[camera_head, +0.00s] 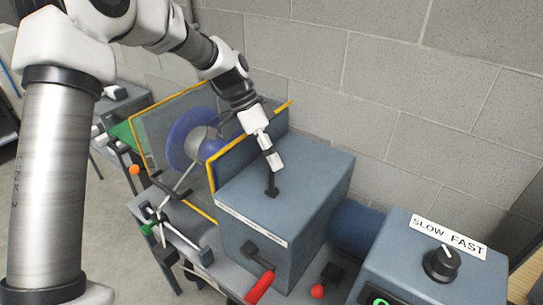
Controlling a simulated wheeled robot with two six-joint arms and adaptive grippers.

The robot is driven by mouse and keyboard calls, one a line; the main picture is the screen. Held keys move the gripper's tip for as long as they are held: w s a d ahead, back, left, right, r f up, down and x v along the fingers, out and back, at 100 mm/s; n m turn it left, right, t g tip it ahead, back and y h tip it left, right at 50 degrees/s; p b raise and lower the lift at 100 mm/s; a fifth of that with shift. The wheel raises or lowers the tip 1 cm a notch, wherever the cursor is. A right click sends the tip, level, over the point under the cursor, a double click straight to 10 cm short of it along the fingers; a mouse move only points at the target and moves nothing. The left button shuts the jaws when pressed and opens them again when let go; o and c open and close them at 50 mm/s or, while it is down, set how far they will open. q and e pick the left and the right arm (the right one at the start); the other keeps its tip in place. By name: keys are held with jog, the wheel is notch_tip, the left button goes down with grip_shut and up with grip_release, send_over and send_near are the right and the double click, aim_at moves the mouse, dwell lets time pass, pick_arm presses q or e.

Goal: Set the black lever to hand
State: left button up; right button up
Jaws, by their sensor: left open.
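A short black lever (272,185) stands up from the top of the blue-grey gear box (318,175). My left gripper (273,160) points down from above, with its light fingertips right at the lever's upper end. It is open, and the fingers hide the top of the lever. I cannot tell whether they touch it. A narrow label strip (250,220) runs along the box's front top edge, too small to read. My right gripper is out of view.
A red-handled lever (260,287) and a red knob (318,291) stick out at the front. A control box with a dial (441,264) marked SLOW and FAST stands at right. Yellow-edged guard panels (228,158) and a blue wheel (190,138) lie left. A block wall (390,90) is behind.

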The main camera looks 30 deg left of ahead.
pick_arm(q)
jog(key=v, duration=1.1)
jog(key=shift+a+r, duration=0.2)
jog(key=shift+r, duration=0.1)
